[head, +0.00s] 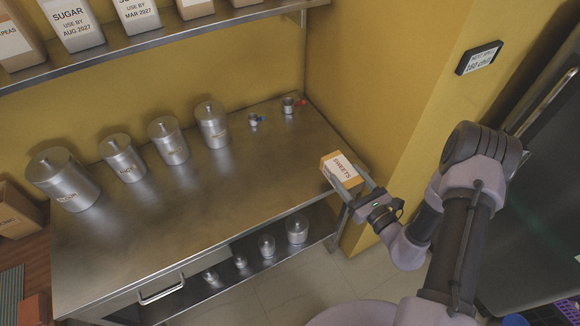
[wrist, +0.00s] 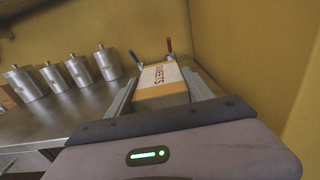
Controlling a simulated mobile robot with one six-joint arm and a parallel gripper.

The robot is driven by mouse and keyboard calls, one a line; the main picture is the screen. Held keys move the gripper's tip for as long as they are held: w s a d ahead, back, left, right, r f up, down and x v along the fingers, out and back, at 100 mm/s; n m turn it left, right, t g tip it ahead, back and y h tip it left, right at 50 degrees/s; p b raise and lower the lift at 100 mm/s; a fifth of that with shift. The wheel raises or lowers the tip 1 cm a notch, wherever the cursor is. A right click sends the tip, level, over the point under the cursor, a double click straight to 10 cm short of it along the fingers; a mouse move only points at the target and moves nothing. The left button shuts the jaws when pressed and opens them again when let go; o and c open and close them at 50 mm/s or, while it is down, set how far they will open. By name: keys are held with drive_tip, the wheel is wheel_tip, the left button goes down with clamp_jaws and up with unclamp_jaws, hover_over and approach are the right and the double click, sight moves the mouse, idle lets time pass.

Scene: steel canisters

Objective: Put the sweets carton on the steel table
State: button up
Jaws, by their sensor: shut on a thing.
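The sweets carton (head: 342,171) is a small orange-brown box with a white label reading SWEETS. My gripper (head: 357,183) is shut on it at the right end of the steel table (head: 190,226). In the wrist view the carton (wrist: 161,84) sits between the two fingers of my gripper (wrist: 162,97), label side up. In the head view the carton overlaps the table's right front edge. I cannot tell whether it touches the tabletop or is held above it.
Several steel canisters (head: 168,141) stand in a row along the back of the table. Two small items with blue (head: 254,120) and red (head: 289,105) parts stand at the back right. The table's middle and front are clear. A yellow wall (head: 385,110) is close on the right.

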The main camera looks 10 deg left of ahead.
drive_tip(key=w+a, duration=0.1)
drive_tip(key=a, duration=0.2)
drive_tip(key=w+a+f+b, duration=0.1)
drive_tip(key=w+a, duration=0.1)
drive_tip(key=a, duration=0.2)
drive_tip(key=w+a, duration=0.2)
drive_tip(key=a, duration=0.2)
drive_tip(key=shift+w+a+f+b, duration=0.15)
drive_tip(key=shift+w+b, duration=0.1)
drive_tip(key=shift+b, duration=0.15)
wheel_tip(320, 180, down, 4)
drive_tip(key=shift+r+b, duration=0.15)
drive_tip(key=shift+b, duration=0.85)
drive_tip(key=shift+a+r, duration=0.1)
drive_tip(key=shift+r, duration=0.05)
drive_tip(key=o, duration=1.7)
drive_tip(key=shift+c, duration=0.2)
